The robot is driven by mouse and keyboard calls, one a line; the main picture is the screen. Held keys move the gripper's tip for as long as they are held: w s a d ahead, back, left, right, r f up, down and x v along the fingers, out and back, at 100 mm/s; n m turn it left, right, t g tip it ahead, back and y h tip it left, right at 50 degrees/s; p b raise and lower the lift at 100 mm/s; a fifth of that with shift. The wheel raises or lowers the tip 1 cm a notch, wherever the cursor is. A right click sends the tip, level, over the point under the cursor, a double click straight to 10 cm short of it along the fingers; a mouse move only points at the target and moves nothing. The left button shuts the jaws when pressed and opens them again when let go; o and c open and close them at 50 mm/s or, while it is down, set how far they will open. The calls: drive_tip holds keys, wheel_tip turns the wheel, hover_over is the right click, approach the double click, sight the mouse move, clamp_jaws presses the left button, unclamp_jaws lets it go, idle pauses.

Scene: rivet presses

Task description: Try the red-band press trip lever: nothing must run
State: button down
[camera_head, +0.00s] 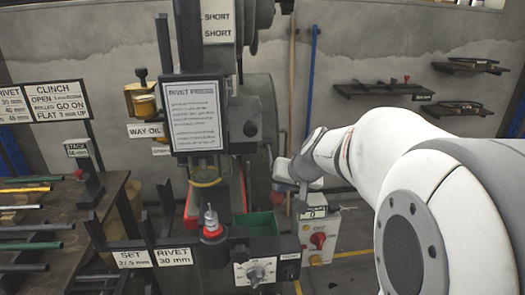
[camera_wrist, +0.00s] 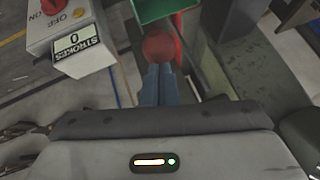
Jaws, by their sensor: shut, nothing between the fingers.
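The rivet press (camera_head: 250,130) stands mid-picture in the head view, with red parts low on its column. In the wrist view a red ball knob (camera_wrist: 160,46), which looks like the trip lever's end, sits just beyond my fingertips. My gripper (camera_wrist: 158,68) is shut and empty, its bluish fingers pointing at the knob; I cannot tell whether they touch it. The switch box (camera_head: 320,236) also shows in the wrist view (camera_wrist: 65,25), with a red knob, OFF/ON marks and a STROKES counter reading 0.
A green tray (camera_head: 258,223) sits at the press front, beside a dial box (camera_head: 256,272). A bench (camera_head: 95,215) with coloured rods stands at left. Wall shelves (camera_head: 385,90) hang at right. Open floor shows around the switch box.

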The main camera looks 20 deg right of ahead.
drive_tip(key=shift+s+f, duration=0.25)
drive_tip(key=shift+f, duration=0.4)
drive_tip(key=w+r+p+v, duration=0.1)
drive_tip(key=w+p+v, duration=0.1)
drive_tip(key=v, duration=1.1)
drive_tip(key=shift+d+r+p, duration=0.4)
drive_tip(key=shift+d+r, duration=0.05)
drive_tip(key=shift+r, duration=0.2)
